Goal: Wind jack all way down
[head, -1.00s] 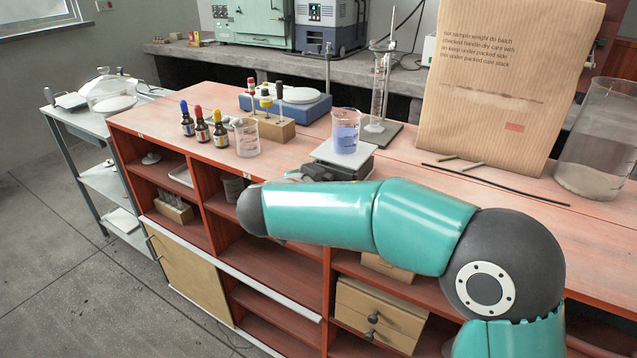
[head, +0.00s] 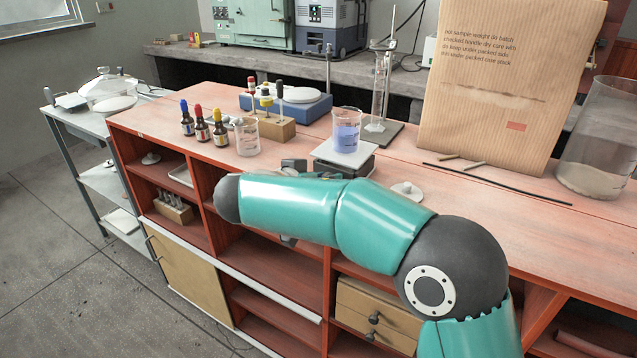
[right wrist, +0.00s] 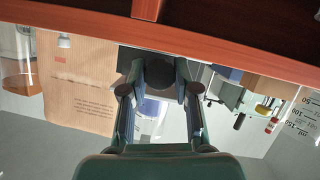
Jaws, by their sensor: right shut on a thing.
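The lab jack (head: 345,157), with a light flat top plate, stands near the front edge of the red bench. A glass beaker of blue liquid (head: 346,134) stands upright on its plate. My right gripper (head: 294,167) is mostly hidden behind my arm at the jack's front left. In the right wrist view, its two fingers (right wrist: 160,90) are closed around a dark round knob (right wrist: 160,74), which I take to be the jack's. My left gripper is not in view.
An empty beaker (head: 247,138), dropper bottles (head: 201,131) and a wooden block (head: 273,129) stand left of the jack. A retort stand (head: 380,90), a cardboard sheet (head: 500,80) and a white lid (head: 407,191) are to its right. A black rod lies on the bench.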

